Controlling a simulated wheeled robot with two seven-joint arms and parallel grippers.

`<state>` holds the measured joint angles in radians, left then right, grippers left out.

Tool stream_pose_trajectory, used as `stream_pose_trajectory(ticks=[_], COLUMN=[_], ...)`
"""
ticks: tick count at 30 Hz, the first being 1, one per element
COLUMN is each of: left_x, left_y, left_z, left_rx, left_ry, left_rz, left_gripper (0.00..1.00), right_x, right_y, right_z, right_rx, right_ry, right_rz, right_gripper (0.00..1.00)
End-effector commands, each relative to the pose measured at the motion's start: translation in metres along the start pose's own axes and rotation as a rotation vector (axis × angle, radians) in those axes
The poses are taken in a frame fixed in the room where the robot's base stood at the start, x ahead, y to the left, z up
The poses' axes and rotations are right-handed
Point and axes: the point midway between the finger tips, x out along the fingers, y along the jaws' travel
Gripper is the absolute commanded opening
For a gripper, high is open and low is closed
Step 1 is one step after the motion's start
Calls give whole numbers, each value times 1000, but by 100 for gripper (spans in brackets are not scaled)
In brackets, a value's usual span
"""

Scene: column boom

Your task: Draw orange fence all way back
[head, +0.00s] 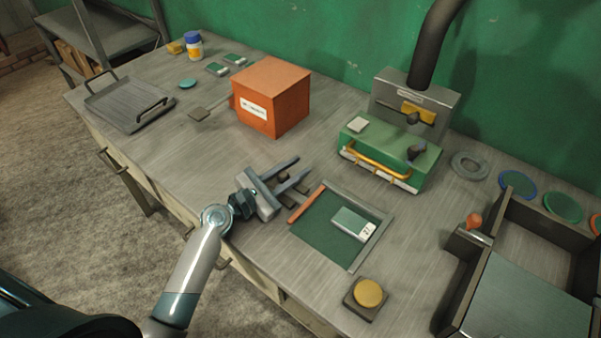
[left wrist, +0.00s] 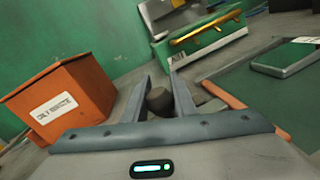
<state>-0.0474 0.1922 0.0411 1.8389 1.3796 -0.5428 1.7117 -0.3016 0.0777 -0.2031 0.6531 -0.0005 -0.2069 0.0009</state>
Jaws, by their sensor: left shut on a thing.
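The orange fence (head: 306,204) is a thin bar along the left edge of a shallow tray with a green floor (head: 322,236). It also shows in the left wrist view (left wrist: 224,93), to the right of my fingers. My left gripper (head: 297,179) is just left of the fence, low over the table. In the left wrist view its two fingers are closed on a dark round knob (left wrist: 160,101). The fingers partly hide how the knob joins the fence. A grey-green block with a white label (head: 349,223) lies in the tray, apart from the fence. My right gripper is not in view.
An orange box (head: 271,97) stands behind my left gripper. A green machine with a yellow bar handle (head: 390,152) stands behind the tray. A yellow button (head: 369,292) is in front, and a dark divided bin (head: 462,274) is at right.

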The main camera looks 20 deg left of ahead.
Motion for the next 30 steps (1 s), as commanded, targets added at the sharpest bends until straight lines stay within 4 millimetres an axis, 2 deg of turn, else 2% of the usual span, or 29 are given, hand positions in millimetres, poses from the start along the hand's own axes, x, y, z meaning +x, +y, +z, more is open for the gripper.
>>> stream_pose_trajectory(ticks=[2,3,5,6,20,26,30], left_x=[0,0,0,0,-7,-30,-54], left_y=[5,5,5,4,2,1,1], left_z=[1,1,1,1,0,-2,-3], left_rx=[5,5,5,5,4,4,4], left_ry=[0,-1,-1,-1,0,1,2], left_rz=[9,9,9,8,5,4,4], left_gripper=[0,27,41,43,43,43,43], right_x=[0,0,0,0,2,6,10], right_y=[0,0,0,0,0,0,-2], right_z=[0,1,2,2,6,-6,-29], right_rx=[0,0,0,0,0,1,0], right_ry=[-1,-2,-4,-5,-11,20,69], right_rz=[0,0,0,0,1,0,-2], right_gripper=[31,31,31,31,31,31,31])
